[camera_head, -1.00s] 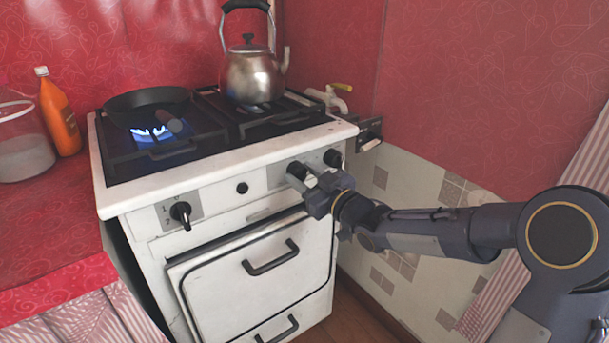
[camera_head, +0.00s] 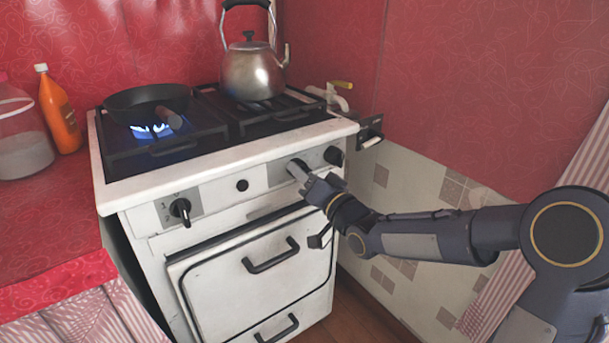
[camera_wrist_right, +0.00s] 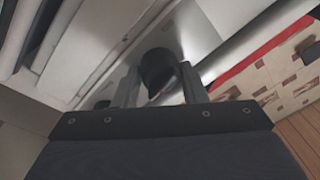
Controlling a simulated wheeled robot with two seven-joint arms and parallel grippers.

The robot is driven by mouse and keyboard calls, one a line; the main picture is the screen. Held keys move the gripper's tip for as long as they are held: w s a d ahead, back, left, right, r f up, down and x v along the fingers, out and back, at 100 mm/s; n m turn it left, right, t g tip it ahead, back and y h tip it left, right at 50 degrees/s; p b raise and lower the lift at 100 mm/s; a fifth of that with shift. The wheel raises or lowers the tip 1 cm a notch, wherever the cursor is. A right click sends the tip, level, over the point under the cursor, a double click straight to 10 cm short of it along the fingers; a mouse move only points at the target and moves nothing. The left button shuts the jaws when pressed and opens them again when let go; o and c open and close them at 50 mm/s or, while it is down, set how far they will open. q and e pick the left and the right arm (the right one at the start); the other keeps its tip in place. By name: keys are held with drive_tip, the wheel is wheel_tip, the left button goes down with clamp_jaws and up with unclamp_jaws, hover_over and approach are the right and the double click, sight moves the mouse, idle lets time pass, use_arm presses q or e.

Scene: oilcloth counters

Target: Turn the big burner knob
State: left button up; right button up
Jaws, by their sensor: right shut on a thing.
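The white stove's front panel carries a dark knob at the left (camera_head: 181,210), a dark knob (camera_head: 294,166) right of centre and another dark knob at the far right (camera_head: 333,156). My right gripper (camera_head: 301,174) is at the knob right of centre, shut on it, and partly covers it. In the right wrist view this round dark knob (camera_wrist_right: 157,68) sits between the two fingers. I cannot read which burner it belongs to. My left gripper is not in view.
A black pan (camera_head: 147,103) stands over a blue flame (camera_head: 151,131) at the left. A steel kettle (camera_head: 253,73) stands at the back right. Oven handles (camera_head: 271,255) project below the panel. A red counter (camera_head: 45,220) with a bottle (camera_head: 60,112) adjoins the left side.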

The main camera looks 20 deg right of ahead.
drive_tip(key=shift+f+m, duration=0.1)
drive_tip(key=shift+m, duration=0.6)
drive_tip(key=o, duration=0.7)
drive_tip(key=shift+s, duration=0.1)
drive_tip(key=p+v, duration=0.1)
drive_tip(key=v, duration=0.6)
drive_tip(key=shift+s, duration=0.35)
